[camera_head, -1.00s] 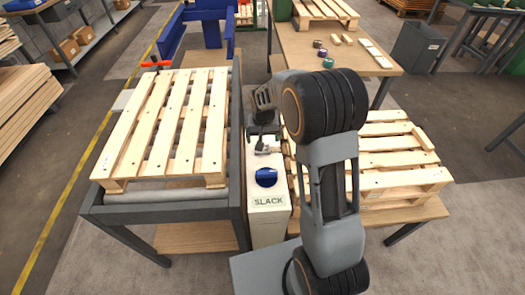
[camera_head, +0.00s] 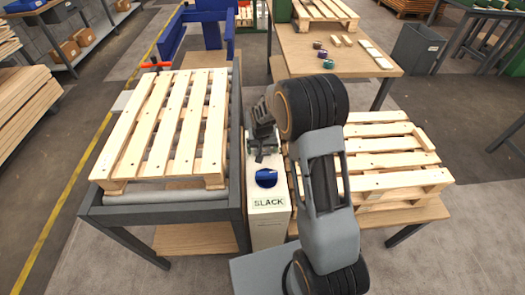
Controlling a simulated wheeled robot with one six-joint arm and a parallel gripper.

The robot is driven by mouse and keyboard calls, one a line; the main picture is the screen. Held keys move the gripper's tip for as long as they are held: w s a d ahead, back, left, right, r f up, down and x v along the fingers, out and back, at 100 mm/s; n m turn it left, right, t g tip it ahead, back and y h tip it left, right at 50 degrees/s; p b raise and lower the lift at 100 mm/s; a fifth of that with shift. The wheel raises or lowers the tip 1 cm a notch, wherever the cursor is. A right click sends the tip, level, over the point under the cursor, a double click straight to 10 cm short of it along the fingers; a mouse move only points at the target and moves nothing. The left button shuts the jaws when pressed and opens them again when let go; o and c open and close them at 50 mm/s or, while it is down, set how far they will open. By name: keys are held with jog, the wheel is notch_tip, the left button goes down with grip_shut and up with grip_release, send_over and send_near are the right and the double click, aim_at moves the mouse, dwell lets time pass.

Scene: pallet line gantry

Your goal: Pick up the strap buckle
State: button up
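My gripper (camera_head: 262,156) points down over the narrow pale cabinet (camera_head: 268,218) marked SLACK, just behind its blue knob (camera_head: 266,178). The dark fingers are small and seen from behind, so I cannot tell whether they are open or shut. I cannot make out the strap buckle now; the spot where a small grey metal piece showed earlier is covered by my gripper.
A slatted wooden pallet (camera_head: 170,125) lies on the grey-framed roller stand (camera_head: 160,214) at left. Stacked pallets (camera_head: 395,182) stand close at right, partly behind my arm. A wooden table (camera_head: 300,50) behind holds small rolls and blocks.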

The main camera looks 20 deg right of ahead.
jog(key=c, duration=0.9)
jog(key=shift+c, duration=0.3)
jog(key=shift+r, duration=0.1)
